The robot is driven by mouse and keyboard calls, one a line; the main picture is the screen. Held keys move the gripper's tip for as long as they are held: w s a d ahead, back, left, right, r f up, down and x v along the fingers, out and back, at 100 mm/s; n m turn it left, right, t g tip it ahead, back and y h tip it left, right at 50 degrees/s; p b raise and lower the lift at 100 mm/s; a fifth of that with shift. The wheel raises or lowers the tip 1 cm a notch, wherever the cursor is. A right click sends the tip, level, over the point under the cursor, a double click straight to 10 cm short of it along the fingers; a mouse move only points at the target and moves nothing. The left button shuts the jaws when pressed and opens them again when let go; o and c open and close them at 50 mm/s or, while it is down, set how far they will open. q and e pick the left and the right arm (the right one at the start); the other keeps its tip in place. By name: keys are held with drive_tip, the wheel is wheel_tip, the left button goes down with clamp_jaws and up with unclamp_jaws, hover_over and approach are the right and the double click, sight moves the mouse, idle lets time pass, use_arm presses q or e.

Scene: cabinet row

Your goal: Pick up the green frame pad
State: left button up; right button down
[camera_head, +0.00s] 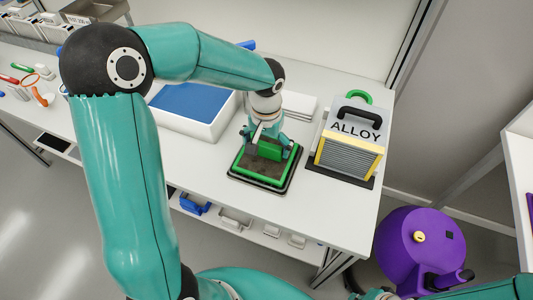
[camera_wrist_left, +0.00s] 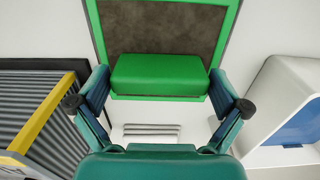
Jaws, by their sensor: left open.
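The green frame pad (camera_head: 243,172) lies on the white table; it is a square green frame around a dark brown panel, on a black base. A raised green block (camera_head: 270,149) stands on it. In the left wrist view the frame (camera_wrist_left: 232,27) and the block (camera_wrist_left: 160,73) show close ahead. My left gripper (camera_head: 267,147) is over the pad, open, with its fingers (camera_wrist_left: 160,104) apart on the two sides of the block. Contact with the frame cannot be told. My right gripper is not in view.
A grey ALLOY box (camera_head: 354,132) with a yellow-edged grille stands right of the pad. A white tray with a blue inside (camera_head: 190,106) lies to its left. White flat pieces (camera_head: 300,106) lie behind. A purple round machine (camera_head: 418,247) stands on the floor at right.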

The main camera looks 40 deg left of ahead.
use_arm(q)
drive_tip(key=shift+r, duration=0.1)
drive_tip(key=c, duration=0.9)
